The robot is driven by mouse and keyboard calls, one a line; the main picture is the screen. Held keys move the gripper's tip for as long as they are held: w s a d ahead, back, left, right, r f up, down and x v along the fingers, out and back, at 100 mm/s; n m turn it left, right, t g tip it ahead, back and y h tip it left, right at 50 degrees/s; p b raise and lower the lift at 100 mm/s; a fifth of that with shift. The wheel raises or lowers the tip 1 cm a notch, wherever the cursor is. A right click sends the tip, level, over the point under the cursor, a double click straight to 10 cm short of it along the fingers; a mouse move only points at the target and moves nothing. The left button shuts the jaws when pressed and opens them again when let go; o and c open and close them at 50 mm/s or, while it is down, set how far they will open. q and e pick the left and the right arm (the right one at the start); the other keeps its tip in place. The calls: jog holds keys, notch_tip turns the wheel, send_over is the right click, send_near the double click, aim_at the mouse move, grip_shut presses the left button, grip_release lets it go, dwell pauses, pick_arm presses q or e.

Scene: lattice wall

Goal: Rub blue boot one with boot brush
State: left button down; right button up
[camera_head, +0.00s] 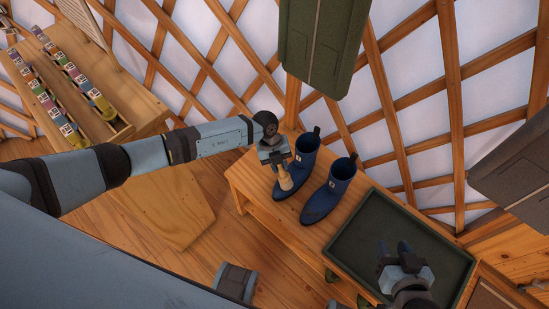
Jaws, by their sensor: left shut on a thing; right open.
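Two blue boots stand upright side by side on a wooden bench (257,198): the left boot (305,163) and the right boot (330,192). The task's words do not let me tell which is blue boot one. My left gripper (276,162) is shut on a tan boot brush (285,178) at the left boot's front. The brush seems to meet the toe area, but I cannot tell if it touches. The gripper hides the brush's upper part. My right gripper (394,249) is open and empty above the dark tray.
The dark green tray (362,211) lies on the bench right of the boots. A dark green hanging item (318,40) is above the boots by the lattice wall. A wooden rack (80,95) with several coloured rolls stands at the left.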

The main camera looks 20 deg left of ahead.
pick_arm(q)
jog(key=shift+s, duration=0.1)
pick_arm(e)
jog(key=shift+r, duration=0.1)
pick_arm(q)
notch_tip(320, 180, up, 5)
jog(key=p, duration=0.5)
pick_arm(e)
notch_tip(320, 180, up, 5)
jog(key=shift+f, duration=0.2)
pick_arm(q)
jog(key=shift+f, duration=0.1)
pick_arm(e)
jog(key=shift+f, duration=0.1)
